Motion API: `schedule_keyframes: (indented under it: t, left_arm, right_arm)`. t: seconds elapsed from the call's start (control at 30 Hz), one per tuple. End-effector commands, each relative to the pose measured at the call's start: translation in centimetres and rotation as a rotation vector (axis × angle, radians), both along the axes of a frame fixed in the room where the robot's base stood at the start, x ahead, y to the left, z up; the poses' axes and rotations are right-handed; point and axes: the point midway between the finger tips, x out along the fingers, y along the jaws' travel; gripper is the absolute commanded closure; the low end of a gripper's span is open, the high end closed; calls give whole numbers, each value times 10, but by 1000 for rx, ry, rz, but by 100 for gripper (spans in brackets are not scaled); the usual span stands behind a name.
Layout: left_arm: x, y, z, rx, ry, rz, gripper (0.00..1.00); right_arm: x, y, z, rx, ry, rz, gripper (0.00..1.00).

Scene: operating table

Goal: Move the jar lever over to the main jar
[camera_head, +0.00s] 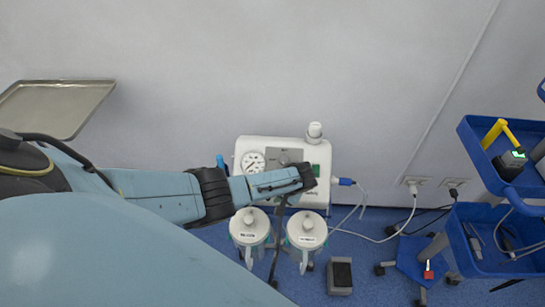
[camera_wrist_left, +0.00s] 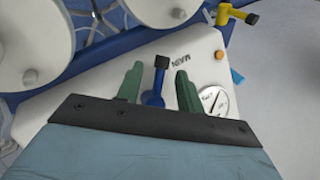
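The white suction unit (camera_head: 240,150) stands against the wall, with two white-lidded jars in front of it, a left jar (camera_head: 250,226) and a right jar (camera_head: 306,230). Their labels are too small to read. In the left wrist view, the blue jar lever (camera_wrist_left: 154,93) with a black tip stands between the two green fingers of my left gripper (camera_wrist_left: 159,84), with gaps on both sides. In the head view my left gripper (camera_head: 308,176) covers the lever. My right gripper is not in view.
A gauge (camera_wrist_left: 213,103), an orange button (camera_wrist_left: 219,55) and a yellow fitting (camera_wrist_left: 237,16) lie near the fingers. A blue cart (camera_head: 490,165) stands at the right. A foot pedal (camera_head: 340,276) is on the floor. A metal tray (camera_head: 50,108) is at the left.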

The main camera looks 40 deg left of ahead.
Motion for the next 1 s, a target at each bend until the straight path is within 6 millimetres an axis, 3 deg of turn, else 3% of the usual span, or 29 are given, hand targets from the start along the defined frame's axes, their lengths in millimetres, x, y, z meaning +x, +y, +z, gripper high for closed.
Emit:
schedule_keyframes:
  t: [0.27, 0.7, 1.0]
  left_arm:
    - [0, -4, 6, -2, 0, 0, 63]
    - [0, -48, 84, -3, -3, -1, 63]
    - [0, -66, 114, -1, 0, 0, 63]
  right_arm:
    - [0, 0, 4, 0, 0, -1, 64]
    - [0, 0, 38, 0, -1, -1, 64]
    - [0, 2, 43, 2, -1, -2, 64]
